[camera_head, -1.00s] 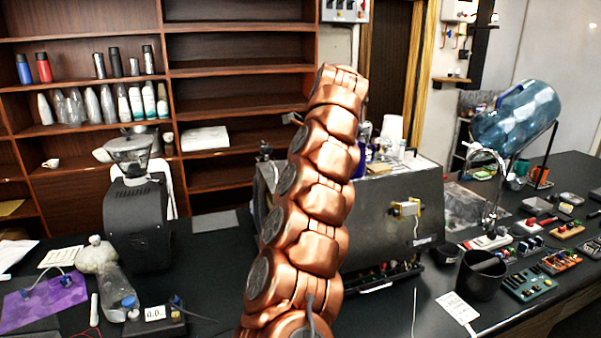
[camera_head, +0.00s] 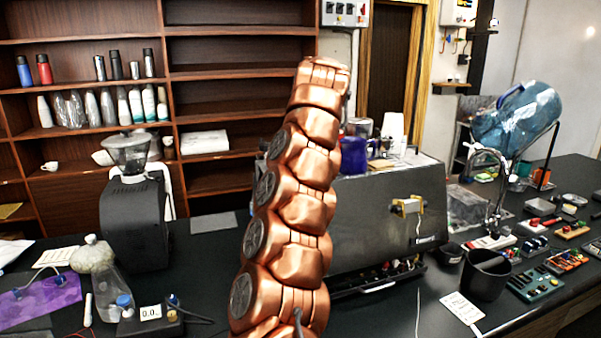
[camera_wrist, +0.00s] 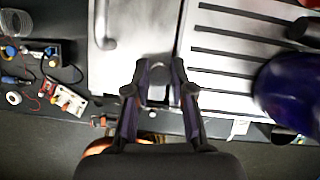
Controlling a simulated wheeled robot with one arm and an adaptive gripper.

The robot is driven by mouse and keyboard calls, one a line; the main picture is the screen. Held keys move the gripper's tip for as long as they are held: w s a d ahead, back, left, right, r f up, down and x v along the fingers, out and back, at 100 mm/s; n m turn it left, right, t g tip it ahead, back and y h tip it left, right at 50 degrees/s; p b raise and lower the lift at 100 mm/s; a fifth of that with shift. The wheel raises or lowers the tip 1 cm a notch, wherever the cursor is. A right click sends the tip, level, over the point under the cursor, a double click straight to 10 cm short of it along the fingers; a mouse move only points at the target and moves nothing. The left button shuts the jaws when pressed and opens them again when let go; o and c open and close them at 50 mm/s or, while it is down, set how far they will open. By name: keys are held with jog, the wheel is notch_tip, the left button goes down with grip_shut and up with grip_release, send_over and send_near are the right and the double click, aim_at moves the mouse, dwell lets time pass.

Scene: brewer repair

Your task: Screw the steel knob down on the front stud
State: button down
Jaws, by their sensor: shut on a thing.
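In the wrist view, my gripper (camera_wrist: 158,72) is over the top of the steel machine, its two dark fingers a small width apart on a thing. A small pale, shiny piece, seemingly the steel knob (camera_wrist: 157,66), shows between the fingertips; its shape is blurred. I cannot make out the front stud in either view. In the head view, the brewer (camera_head: 385,215) is a dark grey metal box behind my copper-coloured arm, with a brass-coloured fitting (camera_head: 407,207) on its panel. My arm hides part of the brewer, and my gripper does not show there.
A blue jug (camera_head: 353,154) stands on the brewer's top and shows blurred in the wrist view (camera_wrist: 290,88), right of the gripper, beside a slatted steel plate (camera_wrist: 225,80). A grinder (camera_head: 133,210) stands left, a black bin (camera_head: 485,277) right. Circuit boards (camera_head: 536,283) lie further right.

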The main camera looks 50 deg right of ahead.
dwell(0.3)
jog(key=shift+w+a+m+h+b, duration=0.15)
jog(key=shift+m+h+b, duration=0.35)
jog(key=shift+m, duration=0.6)
jog(key=shift+m+g+h, duration=0.4)
jog(key=shift+m+g, duration=0.1)
jog(key=shift+m, duration=0.7)
jog(key=c, duration=0.9)
grip_release()
jog(key=n, duration=0.1)
jog(key=n+y+p, duration=0.1)
jog(key=n+p, duration=0.1)
jog(key=n, duration=0.1)
jog(key=shift+s+r+t+y, duration=0.2)
jog(key=shift+r+t+y, duration=0.1)
jog(key=shift+t, duration=0.1)
jog(key=shift+f+n+p, duration=0.1)
jog(key=shift+n+p, duration=0.25)
jog(key=shift+n, duration=0.15)
jog(key=shift+f+n, duration=0.2)
jog(key=shift+n, duration=0.2)
